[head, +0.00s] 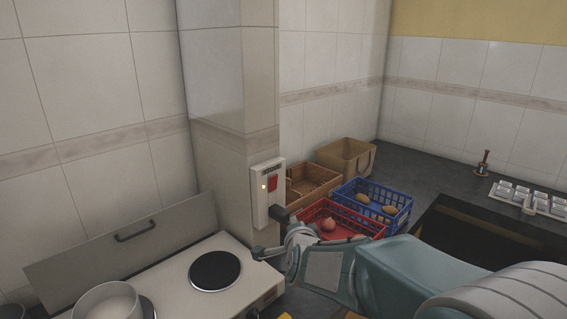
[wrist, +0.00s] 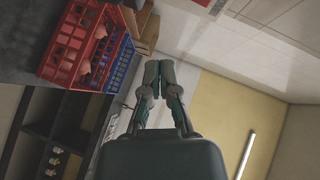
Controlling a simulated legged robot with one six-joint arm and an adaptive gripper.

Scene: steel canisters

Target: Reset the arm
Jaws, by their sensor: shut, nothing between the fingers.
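My gripper (head: 263,253) reaches in from the right in the head view, in front of the wall pillar and above the right rear corner of the white hotplate. In the wrist view my gripper (wrist: 159,68) shows its two fingers drawn together with nothing between them. It touches nothing that I can make out. The arm hides part of the red crate (head: 318,207) and the counter behind it.
A white switch box (head: 262,193) is on the pillar. The hotplate (head: 178,268) carries a pot (head: 106,302) at left. A blue crate (head: 395,205), a wooden crate (head: 312,181) and a tan bin (head: 345,158) stand behind the arm. White containers (head: 527,198) are at right.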

